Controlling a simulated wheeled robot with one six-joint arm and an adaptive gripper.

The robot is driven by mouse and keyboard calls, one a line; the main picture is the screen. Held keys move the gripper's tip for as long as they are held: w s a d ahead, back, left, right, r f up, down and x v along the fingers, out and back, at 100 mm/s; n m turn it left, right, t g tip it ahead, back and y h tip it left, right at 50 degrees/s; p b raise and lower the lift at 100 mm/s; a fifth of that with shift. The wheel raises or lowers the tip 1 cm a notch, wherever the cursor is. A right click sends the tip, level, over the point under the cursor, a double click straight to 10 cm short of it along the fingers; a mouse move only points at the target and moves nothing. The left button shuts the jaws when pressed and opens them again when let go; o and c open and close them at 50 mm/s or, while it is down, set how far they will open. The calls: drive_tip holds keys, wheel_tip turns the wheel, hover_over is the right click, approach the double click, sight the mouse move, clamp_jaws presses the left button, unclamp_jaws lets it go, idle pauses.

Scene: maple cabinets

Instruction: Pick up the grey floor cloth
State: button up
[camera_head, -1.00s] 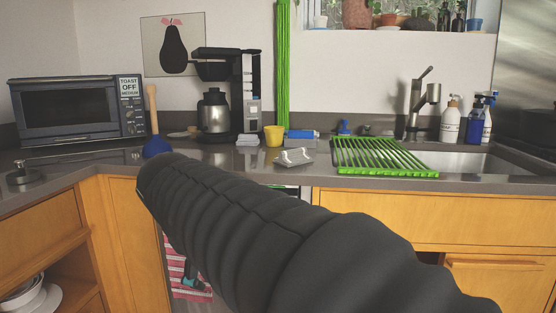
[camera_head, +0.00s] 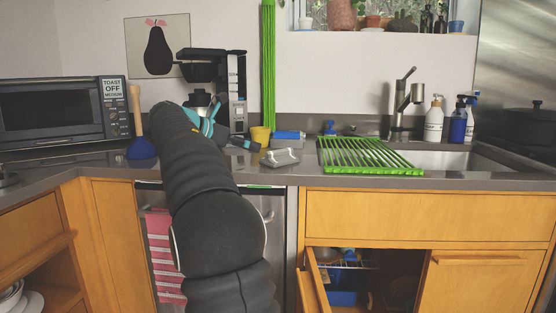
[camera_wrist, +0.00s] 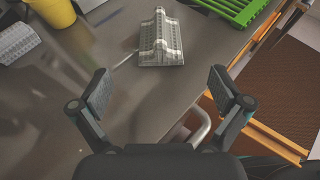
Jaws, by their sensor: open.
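A grey, peaked, folded cloth (camera_head: 281,157) lies on the dark counter, left of the green rack; I take it as the grey floor cloth. In the wrist view the cloth (camera_wrist: 161,40) shows a ribbed texture and stands a little proud of the counter. My gripper (camera_wrist: 160,88) is open and empty, its two fingers apart, with the cloth beyond them and slightly above their middle in the picture. In the head view my gripper (camera_head: 228,130) is over the counter by the coffee maker, left of the cloth and partly hidden by my arm.
The green rack (camera_head: 370,155) lies right of the cloth, partly over the sink. A yellow cup (camera_head: 260,136) and a blue-and-white item (camera_head: 288,138) stand close behind it. The coffee maker (camera_head: 232,85) and plunger (camera_head: 138,120) stand left. A cabinet door below the sink (camera_head: 312,280) is open.

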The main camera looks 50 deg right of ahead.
sight(280, 158)
drive_tip(key=b+x, duration=0.1)
drive_tip(key=x, duration=1.2)
drive_tip(key=shift+d+f, duration=0.1)
drive_tip(key=shift+f, duration=0.05)
drive_tip(key=shift+c, duration=0.3)
drive_tip(key=c, duration=1.1)
drive_tip(key=shift+c, duration=0.2)
